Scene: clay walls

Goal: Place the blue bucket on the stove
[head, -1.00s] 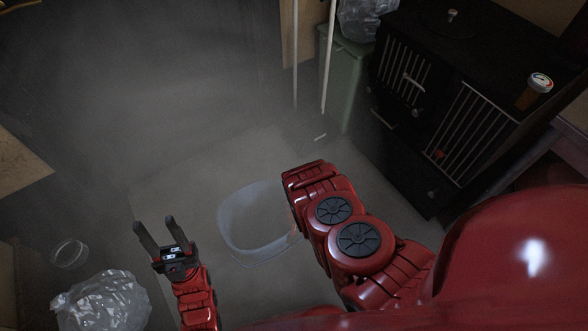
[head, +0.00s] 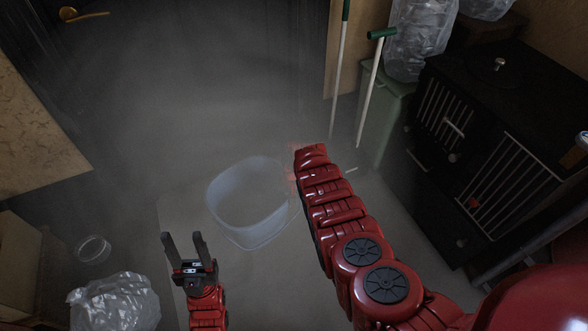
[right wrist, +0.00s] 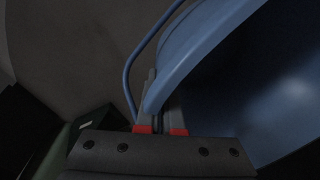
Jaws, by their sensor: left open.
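The blue bucket (head: 222,205), pale and translucent-looking in the head view, is upright at the middle, over the floor; I cannot tell whether it touches it. My right arm reaches to its right side, and the right gripper is hidden there. In the right wrist view the right gripper (right wrist: 160,118) is shut on the rim of the bucket (right wrist: 225,40), with the bucket's handle beside the fingers. The black stove (head: 535,85), with barred doors, stands at the right. My left gripper (head: 187,248) is open and empty, left of and nearer than the bucket.
A green bin (head: 382,122) with a clear plastic bag (head: 418,40) stands left of the stove. Two green-topped poles (head: 370,85) lean near it. A plastic bag (head: 115,302) and a clear round container (head: 93,249) are at lower left. The floor beyond the bucket is clear.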

